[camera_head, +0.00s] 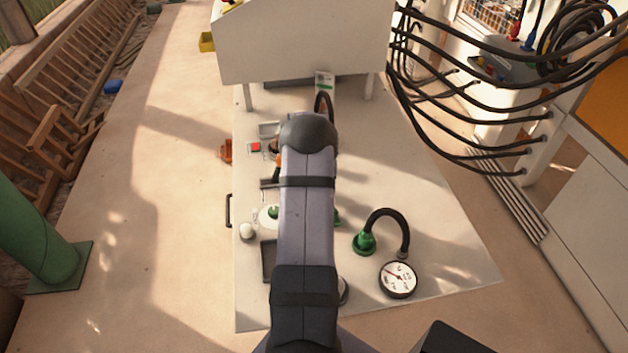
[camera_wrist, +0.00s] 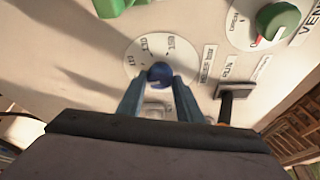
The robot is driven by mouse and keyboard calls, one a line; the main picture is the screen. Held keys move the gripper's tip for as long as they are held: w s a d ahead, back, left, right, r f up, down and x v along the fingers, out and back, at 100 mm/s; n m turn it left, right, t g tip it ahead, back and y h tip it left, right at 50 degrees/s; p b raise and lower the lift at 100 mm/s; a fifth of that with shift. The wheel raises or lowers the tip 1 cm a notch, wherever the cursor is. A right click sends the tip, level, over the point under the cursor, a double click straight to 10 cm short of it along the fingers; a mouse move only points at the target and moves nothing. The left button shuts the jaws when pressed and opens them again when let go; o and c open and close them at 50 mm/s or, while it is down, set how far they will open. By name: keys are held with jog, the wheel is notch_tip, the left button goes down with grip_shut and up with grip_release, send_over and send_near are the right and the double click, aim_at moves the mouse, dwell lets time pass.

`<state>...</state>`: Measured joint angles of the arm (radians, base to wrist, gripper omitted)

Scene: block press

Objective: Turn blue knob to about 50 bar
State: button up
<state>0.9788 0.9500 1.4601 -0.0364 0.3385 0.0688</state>
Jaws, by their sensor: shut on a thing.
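The blue knob (camera_wrist: 158,74) sits at the centre of a round white dial (camera_wrist: 134,54) with printed numbers in the wrist view. My gripper (camera_wrist: 160,84) has its two blue-grey fingers on either side of the knob, shut on it. A small light mark shows on the knob, but its exact reading is too small to tell. In the head view my arm covers the knob and the gripper. A round pressure gauge (camera_head: 398,279) with a white face and a red needle lies on the panel at the right; its numbers are too small to read.
A green knob (camera_wrist: 278,20) and a black lever (camera_wrist: 234,92) are to the right of the dial in the wrist view. A black hose (camera_head: 388,215) rises from a green fitting (camera_head: 364,242) beside the gauge. Black cables (camera_head: 440,120) hang at the right.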

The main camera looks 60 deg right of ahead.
jog(key=shift+s+d+f+n+t+y+b, duration=0.1)
jog(key=shift+n+t+y+b, duration=0.1)
jog(key=shift+n+b, duration=0.25)
jog(key=shift+f+n+t+y+b, duration=0.1)
jog(key=shift+n+t+b, duration=0.15)
jog(key=shift+n, duration=0.4)
jog(key=n+y+b, duration=0.1)
jog(key=n+b, duration=0.2)
jog(key=b, duration=0.1)
jog(key=shift+d+f+t+b, duration=0.1)
jog(key=shift+f+t+b, duration=0.05)
jog(key=shift+t+b, duration=0.2)
jog(key=n+y+b, duration=0.1)
jog(key=n+b, duration=0.2)
jog(key=shift+s+n+b, duration=0.1)
jog(key=shift+n+b, duration=0.2)
jog(key=n, duration=0.1)
jog(key=n+y, duration=0.1)
jog(key=n, duration=0.1)
jog(key=n+y, duration=0.1)
jog(key=shift+d+r+n+t, duration=0.2)
jog(key=shift+r+n+t, duration=0.1)
jog(key=shift+r+n, duration=0.1)
jog(key=shift+n+g+y+p, duration=0.4)
jog(key=shift+n+y+p, duration=0.45)
jog(key=shift+n, duration=0.85)
jog(key=shift+f, duration=0.1)
jog(key=o, duration=1)
